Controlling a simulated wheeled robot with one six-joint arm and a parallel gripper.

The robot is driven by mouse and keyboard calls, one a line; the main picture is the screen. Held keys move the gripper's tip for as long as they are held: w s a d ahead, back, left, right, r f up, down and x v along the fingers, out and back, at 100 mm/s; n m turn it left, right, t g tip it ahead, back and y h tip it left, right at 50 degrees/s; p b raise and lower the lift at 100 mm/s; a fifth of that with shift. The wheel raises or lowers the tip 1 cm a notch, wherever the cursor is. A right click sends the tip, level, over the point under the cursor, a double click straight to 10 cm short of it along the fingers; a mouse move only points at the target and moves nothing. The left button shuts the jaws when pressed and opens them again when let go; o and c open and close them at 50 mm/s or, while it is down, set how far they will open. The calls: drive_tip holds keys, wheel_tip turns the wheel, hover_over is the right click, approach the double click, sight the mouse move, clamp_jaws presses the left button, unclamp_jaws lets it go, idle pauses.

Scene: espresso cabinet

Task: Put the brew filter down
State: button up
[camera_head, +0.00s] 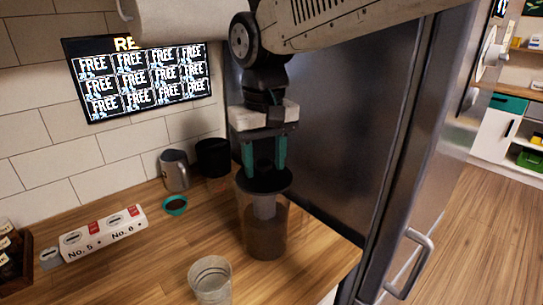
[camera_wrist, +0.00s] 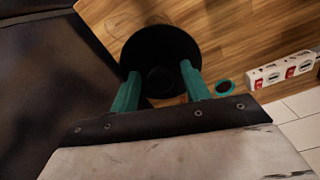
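The brew filter shows as a black round top (camera_head: 264,181) with a grey body below it, inside a clear brown-tinted jar (camera_head: 266,235). The jar stands on the wooden counter beside the fridge. In the wrist view the black disc (camera_wrist: 160,45) has a small round knob in its middle. My gripper (camera_head: 264,172) points straight down over it, its teal fingers on either side of the knob. The wrist view shows gaps between the fingers (camera_wrist: 160,71) and the knob, so the gripper looks open. The fingertips are close to the disc; contact is unclear.
An empty clear glass (camera_head: 210,281) stands at the counter's front. A small teal bowl (camera_head: 175,206), a metal pitcher (camera_head: 175,171) and a dark cup (camera_head: 213,158) are behind. A numbered white switch strip (camera_head: 103,232) lies left. The fridge (camera_head: 345,140) bounds the right side.

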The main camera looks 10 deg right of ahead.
wheel_tip(320, 180, up, 13)
drive_tip(key=s+d+f+m, duration=0.2)
drive_tip(key=s+d+f, duration=0.6)
drive_tip(key=d, duration=0.3)
drive_tip(key=s+d+f+m+t, duration=0.1)
drive_tip(key=s+d+f, duration=0.8)
drive_tip(key=s+d, duration=0.2)
drive_tip(key=shift+s+f+m, duration=0.25)
drive_tip(key=shift+f+m, duration=0.05)
drive_tip(key=shift+m, duration=0.1)
drive_tip(key=shift+s, duration=0.1)
drive_tip(key=shift+c, duration=1.1)
